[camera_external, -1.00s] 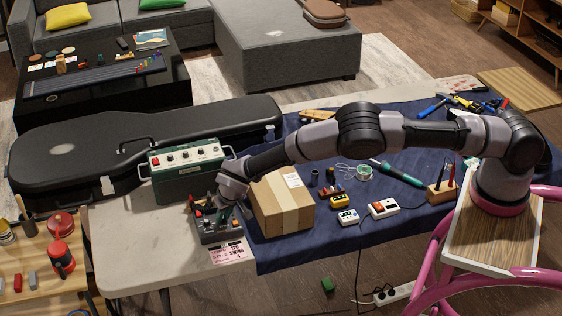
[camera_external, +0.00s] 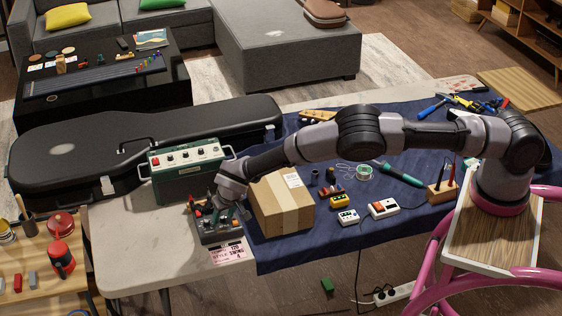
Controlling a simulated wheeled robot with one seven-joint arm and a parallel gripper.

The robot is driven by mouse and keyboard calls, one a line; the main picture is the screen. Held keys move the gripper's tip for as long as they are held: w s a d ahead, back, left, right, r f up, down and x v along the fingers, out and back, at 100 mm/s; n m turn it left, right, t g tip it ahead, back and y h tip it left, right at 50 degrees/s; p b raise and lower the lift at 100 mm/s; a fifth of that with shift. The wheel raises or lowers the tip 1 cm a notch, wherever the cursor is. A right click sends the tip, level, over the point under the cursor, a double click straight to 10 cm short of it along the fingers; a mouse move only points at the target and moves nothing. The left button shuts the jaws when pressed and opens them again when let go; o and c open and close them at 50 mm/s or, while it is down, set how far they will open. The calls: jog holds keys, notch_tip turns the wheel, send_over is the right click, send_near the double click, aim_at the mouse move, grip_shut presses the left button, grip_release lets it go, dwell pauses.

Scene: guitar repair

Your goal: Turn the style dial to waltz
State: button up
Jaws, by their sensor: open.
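A small dark grey box with knobs and switches (camera_external: 218,236) sits near the front edge of the pale table, in front of the green amplifier. The style dial on it is too small to make out, and my gripper hides part of the box's top. A pink card (camera_external: 231,252) at its front carries print that seems to read "120", "STYLE" and "SWING". My gripper (camera_external: 222,217) points down over the box, close to its controls. Its jaws are open. I cannot tell whether a finger touches a knob.
A cardboard box (camera_external: 284,204) stands just right of my gripper. Small pedals and tools lie on the blue cloth (camera_external: 290,253) to the right. The table's left front (camera_external: 135,250) is clear.

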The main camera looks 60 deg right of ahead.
jog(key=v, duration=1)
jog(key=shift+s+r, duration=0.2)
jog(key=shift+r, duration=0.15)
jog(key=s+d+r+y, duration=0.1)
jog(key=s+d+r, duration=0.4)
jog(key=r, duration=0.6)
jog(key=s+d+r+m+y, duration=0.1)
jog(key=s+d+r, duration=0.4)
jog(key=r, duration=0.6)
jog(key=s+d+r+y, duration=0.2)
jog(key=s+d+r, duration=0.3)
jog(key=r, duration=0.6)
jog(key=s+d+r+n+t, duration=0.15)
jog(key=s+r, duration=0.25)
jog(key=s, duration=0.5)
jog(key=s+d+r, duration=0.3)
jog(key=s+r, duration=0.2)
jog(key=s, duration=0.4)
jog(key=s+d+f+n+t, duration=0.1)
jog(key=s+t, duration=0.1)
jog(key=s, duration=1.2)
jog(key=shift+s, duration=0.25)
